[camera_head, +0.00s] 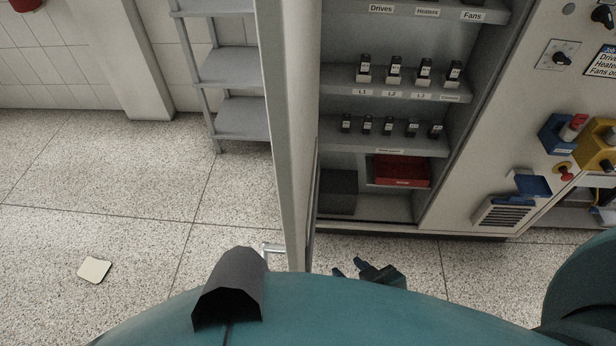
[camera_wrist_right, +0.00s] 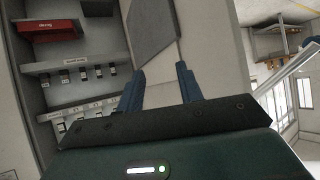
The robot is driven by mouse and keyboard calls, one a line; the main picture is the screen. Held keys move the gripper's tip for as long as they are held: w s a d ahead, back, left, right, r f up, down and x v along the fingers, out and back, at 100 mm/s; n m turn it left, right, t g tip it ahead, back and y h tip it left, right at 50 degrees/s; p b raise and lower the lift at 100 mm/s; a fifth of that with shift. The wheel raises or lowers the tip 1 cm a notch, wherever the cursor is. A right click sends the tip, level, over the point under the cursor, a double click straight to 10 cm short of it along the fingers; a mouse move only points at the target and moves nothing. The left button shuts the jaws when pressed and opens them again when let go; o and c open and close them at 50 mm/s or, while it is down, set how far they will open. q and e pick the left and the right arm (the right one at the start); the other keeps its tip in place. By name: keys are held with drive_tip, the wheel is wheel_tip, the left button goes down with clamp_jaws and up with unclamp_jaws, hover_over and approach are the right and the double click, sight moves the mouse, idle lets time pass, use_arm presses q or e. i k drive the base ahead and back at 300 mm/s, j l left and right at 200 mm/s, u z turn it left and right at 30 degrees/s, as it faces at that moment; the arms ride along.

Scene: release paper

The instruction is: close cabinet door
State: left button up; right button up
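The cabinet door (camera_head: 287,130) stands open and is seen nearly edge-on in the middle of the head view. A metal handle (camera_head: 272,248) sticks out on the left side of its lower part. The open cabinet (camera_head: 385,128) is to its right, with its shelves exposed. My right gripper (camera_head: 348,267) is low in front of the opening, to the right of the door, with the door's handle on the other side. In the wrist view its two blue fingers (camera_wrist_right: 160,70) are apart with nothing held between them. Contact with the door cannot be seen. My left gripper is not in view.
The cabinet holds small black parts on shelves and a red bin (camera_head: 401,170), also in the wrist view (camera_wrist_right: 52,29). A control panel (camera_head: 553,90) is at right. Grey shelving (camera_head: 238,118) stands behind the door. The floor at left is clear except for a pale square (camera_head: 94,270).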

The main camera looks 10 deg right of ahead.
sight(289, 32)
drive_tip(key=j+z, duration=0.7)
drive_tip(key=k+j+z, duration=0.15)
drive_tip(key=j+z, duration=0.2)
drive_tip(key=k+j+z, duration=0.15)
drive_tip(key=j+z, duration=0.2)
drive_tip(key=k+j+z, duration=0.3)
drive_tip(key=i+j, duration=0.1)
